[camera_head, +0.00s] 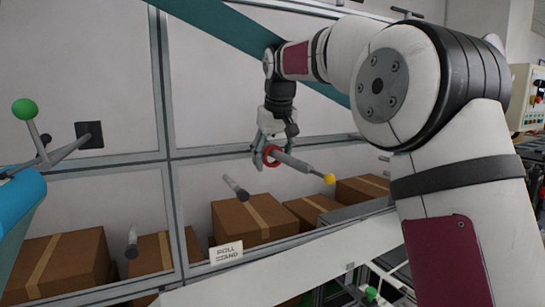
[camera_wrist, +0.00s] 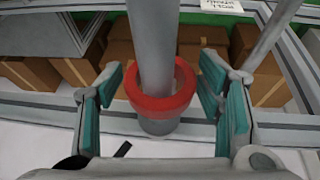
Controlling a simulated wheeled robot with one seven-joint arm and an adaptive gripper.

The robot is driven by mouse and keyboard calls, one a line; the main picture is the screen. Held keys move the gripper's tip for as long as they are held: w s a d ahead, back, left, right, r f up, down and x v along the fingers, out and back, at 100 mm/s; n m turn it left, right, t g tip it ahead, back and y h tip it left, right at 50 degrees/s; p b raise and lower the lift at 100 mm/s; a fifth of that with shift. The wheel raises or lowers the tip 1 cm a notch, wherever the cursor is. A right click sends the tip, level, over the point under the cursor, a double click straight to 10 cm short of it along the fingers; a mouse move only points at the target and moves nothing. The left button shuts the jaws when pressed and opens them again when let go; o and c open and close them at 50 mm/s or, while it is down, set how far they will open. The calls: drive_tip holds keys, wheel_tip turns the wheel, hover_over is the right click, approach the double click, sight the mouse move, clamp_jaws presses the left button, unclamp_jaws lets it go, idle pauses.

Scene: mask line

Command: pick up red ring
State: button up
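The red ring (camera_head: 271,155) sits around a grey peg (camera_head: 293,162) with a yellow ball at its end. The peg juts out from the wall frame and slants down to the right in the head view. My gripper (camera_head: 270,147) is at the ring, with its fingers around it. In the wrist view, the ring (camera_wrist: 160,104) encircles the peg between the two teal-padded fingers of my gripper (camera_wrist: 162,82). The fingers are spread, one on each side of the ring, with a narrow gap showing. The ring's far side is partly hidden by the peg.
Two shorter grey pegs (camera_head: 235,188) (camera_head: 132,243) stick out at lower left. A green ball-ended stand (camera_head: 25,110) is at far left. Cardboard boxes (camera_head: 238,222) stand behind the frame. A "ROLL STAND" label (camera_head: 226,252) is on the lower rail.

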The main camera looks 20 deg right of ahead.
drive_tip(key=c, duration=0.7)
drive_tip(key=shift+r+p, duration=0.35)
drive_tip(key=shift+s, duration=0.4)
drive_tip(key=shift+s+d, duration=0.1)
drive_tip(key=shift+s, duration=0.2)
